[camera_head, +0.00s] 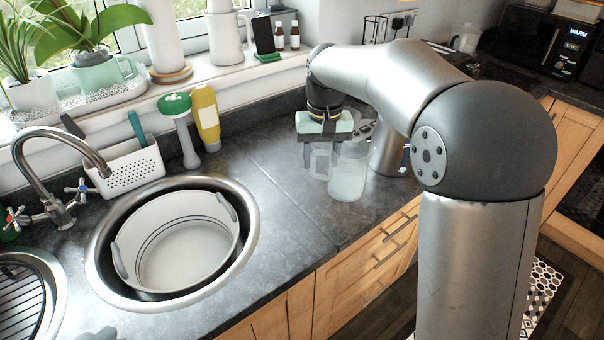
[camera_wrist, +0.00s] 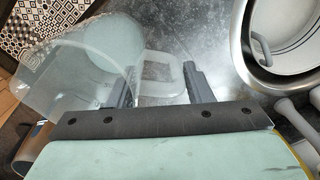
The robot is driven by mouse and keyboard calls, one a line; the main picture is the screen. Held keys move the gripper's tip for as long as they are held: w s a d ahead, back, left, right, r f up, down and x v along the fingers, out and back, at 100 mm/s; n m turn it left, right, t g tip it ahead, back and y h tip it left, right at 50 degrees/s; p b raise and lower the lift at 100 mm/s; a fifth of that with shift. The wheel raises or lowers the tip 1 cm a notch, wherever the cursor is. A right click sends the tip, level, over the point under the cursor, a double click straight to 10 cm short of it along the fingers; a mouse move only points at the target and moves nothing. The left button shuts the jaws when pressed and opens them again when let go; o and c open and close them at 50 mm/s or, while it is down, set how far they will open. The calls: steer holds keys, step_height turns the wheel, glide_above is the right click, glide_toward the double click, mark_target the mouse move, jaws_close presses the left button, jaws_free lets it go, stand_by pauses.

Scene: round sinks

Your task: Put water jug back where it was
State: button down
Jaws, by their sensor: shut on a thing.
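The water jug (camera_head: 348,176) is translucent and pale, and stands upright over the dark counter near its front edge. I cannot tell whether its base touches the counter. My gripper (camera_head: 322,158) points down at the jug's left side, shut on its handle (camera_head: 321,164). In the wrist view the handle (camera_wrist: 160,88) lies between the two fingers of my gripper (camera_wrist: 160,86). The jug body (camera_wrist: 85,68) is to their left there. The jug's top is partly hidden by my gripper in the head view.
A metal cylinder (camera_head: 388,152) stands close behind and right of the jug. A round sink (camera_head: 246,240) with a white basin (camera_head: 180,270) is left. A yellow bottle (camera_head: 206,118) and green-topped brush (camera_head: 184,132) stand at the back. Counter between sink and jug is clear.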

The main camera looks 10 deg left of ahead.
steer(key=shift+w+a+f+p, duration=0.4)
steer(key=shift+w+a+f, duration=0.55)
steer(key=shift+f, duration=0.75)
steer(key=shift+w+a+f+p, duration=0.45)
steer(key=shift+w+a+f, duration=0.4)
steer(key=shift+f, duration=0.8)
steer(key=shift+w+a+f+p, duration=0.4)
steer(key=shift+w+a+f, duration=0.55)
steer(key=shift+f, duration=0.75)
steer(key=shift+d, duration=0.1)
steer(key=shift+f, duration=0.2)
steer(key=c, duration=0.7)
jaws_free()
steer(key=shift+r, duration=0.1)
